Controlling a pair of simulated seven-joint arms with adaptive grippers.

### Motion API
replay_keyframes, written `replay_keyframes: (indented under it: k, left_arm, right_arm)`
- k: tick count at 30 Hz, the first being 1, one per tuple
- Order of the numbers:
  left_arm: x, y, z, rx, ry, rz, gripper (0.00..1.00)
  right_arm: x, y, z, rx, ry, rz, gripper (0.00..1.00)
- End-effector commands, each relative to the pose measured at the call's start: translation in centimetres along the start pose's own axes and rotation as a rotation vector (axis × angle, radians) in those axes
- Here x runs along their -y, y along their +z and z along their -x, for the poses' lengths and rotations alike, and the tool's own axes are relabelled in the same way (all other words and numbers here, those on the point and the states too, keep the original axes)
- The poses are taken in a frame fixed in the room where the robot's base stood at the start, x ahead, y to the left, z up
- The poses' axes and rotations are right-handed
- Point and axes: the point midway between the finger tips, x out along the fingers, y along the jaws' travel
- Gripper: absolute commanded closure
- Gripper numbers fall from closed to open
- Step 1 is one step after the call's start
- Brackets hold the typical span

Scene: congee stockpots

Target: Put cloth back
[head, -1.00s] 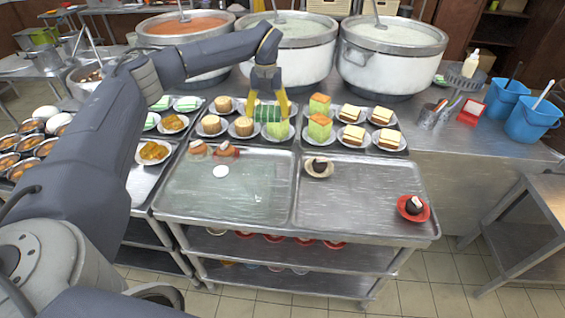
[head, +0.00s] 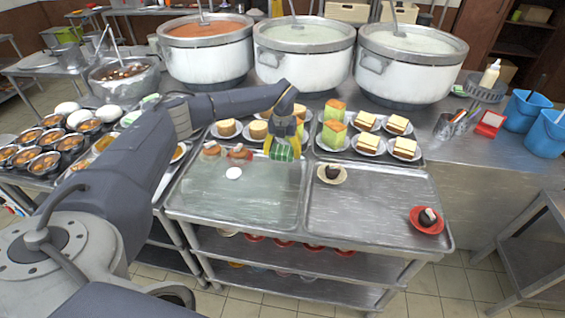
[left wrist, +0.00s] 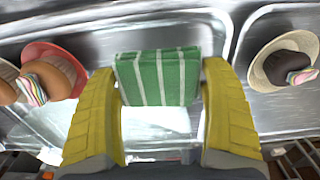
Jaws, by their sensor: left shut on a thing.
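A folded green cloth with white stripes (head: 282,153) is in my left gripper (head: 285,148), over the far side of the left metal tray near the divider. In the left wrist view the cloth (left wrist: 160,76) sits between the two yellow fingers of the left gripper (left wrist: 162,115), with bare metal tray beneath it. The gripper is shut on it. Whether the cloth touches the tray is hard to tell. My right gripper is not in view.
The right tray (head: 370,215) holds a cream dish (head: 332,173) and a red dish (head: 427,219). Plates of cakes and large pots (head: 304,55) stand behind.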

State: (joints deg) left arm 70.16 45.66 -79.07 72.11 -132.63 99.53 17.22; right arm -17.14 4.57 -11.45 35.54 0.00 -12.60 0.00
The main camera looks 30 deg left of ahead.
Motion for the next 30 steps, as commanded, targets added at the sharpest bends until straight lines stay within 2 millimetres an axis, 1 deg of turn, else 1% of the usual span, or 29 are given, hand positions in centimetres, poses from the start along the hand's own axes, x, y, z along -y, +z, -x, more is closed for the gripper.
replay_keyframes:
  k: [1,8,10,19,30]
  left_arm:
    - [0.0,0.0,-0.4,0.0,0.0,0.0,0.56]
    - [0.0,0.0,-1.2,0.0,0.0,0.0,0.56]
    - [0.0,0.0,-1.6,-0.001,0.001,0.0,0.56]
    - [0.0,0.0,-5.0,0.0,-0.001,0.0,0.56]
    - [0.0,0.0,-5.3,0.0,0.0,0.0,0.56]
  right_arm:
    - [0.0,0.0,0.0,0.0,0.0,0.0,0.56]
    - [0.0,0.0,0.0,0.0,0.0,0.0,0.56]
    - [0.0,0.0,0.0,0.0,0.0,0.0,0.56]
    - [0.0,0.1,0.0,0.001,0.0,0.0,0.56]
    - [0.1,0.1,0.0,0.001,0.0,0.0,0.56]
